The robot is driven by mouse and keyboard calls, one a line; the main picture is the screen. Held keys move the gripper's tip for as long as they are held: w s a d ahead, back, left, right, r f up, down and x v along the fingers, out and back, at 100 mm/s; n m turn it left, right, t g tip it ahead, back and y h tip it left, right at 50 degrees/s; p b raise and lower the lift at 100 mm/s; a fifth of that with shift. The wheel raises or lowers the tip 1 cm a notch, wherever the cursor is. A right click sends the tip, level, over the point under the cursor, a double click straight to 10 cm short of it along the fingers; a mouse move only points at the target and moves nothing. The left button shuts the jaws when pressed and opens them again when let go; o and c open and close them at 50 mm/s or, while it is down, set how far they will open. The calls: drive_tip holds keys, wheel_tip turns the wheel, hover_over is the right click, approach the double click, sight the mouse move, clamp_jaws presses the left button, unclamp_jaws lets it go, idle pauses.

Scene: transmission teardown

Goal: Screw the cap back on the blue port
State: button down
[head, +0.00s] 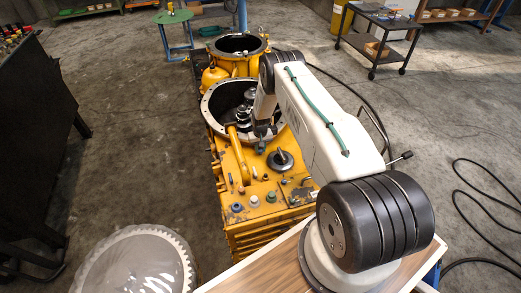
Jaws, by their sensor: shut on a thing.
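My white arm reaches from the right over the yellow transmission housing (258,219). My gripper (263,137) points down near the front rim of the large round opening. It is shut on a small dark teal piece, which looks like the cap (261,149), and holds it over the housing's top. Small fittings stand on the front part of the top: a greenish one (271,197) and a pale blue-grey one (254,201), which may be the blue port. Both are lower in the picture than my gripper and apart from it. The fingers are too small to see clearly.
A dark round knob (280,160) stands on the housing close right of my gripper, and a yellow pipe (237,155) to its left. A large toothed disc (137,262) lies front left. A black cart (377,40) and a green-topped stool (173,17) stand behind.

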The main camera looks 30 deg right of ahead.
sight(260, 149)
drive_tip(key=shift+r, duration=2.15)
drive_tip(key=shift+r, duration=0.1)
